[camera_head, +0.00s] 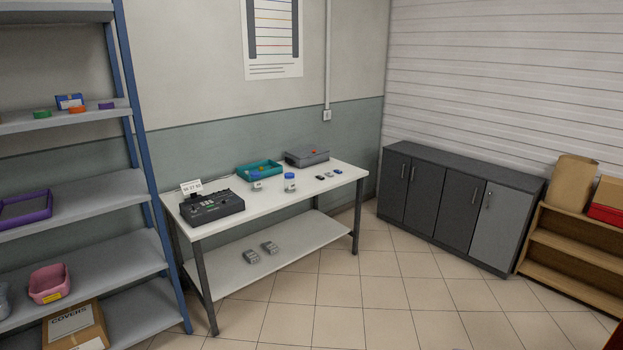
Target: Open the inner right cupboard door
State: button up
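A low dark grey cupboard (440,160) stands against the slatted wall at the right. It has two pairs of doors, all of which look shut. The inner right door (455,217) is dark grey, third from the left, with an upright bar handle (474,197) near its right edge. The outer right door (496,229) beside it is lighter grey, with its handle near its left edge and a small round mark, perhaps a lock. The left pair of doors (407,200) is dark. My gripper is not in view.
The tiled floor (400,290) in front of the cupboard is clear. A white table (335,183) with devices and trays stands left of it. A wooden shelf (570,242) with a box and bag adjoins its right end. A blue-framed rack (150,180) stands at far left.

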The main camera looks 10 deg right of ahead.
aim_at(462, 193)
jog(key=i+l+z, duration=0.15)
jog(key=i+z, duration=0.7)
jog(key=i+j+z, duration=0.3)
jog(key=i+z, duration=0.15)
jog(key=i+l+u, duration=0.15)
jog(key=i, duration=3)
jog(key=i+z, duration=0.15)
jog(key=i, duration=0.4)
jog(key=i+j+z, duration=0.15)
jog(key=i, duration=0.35)
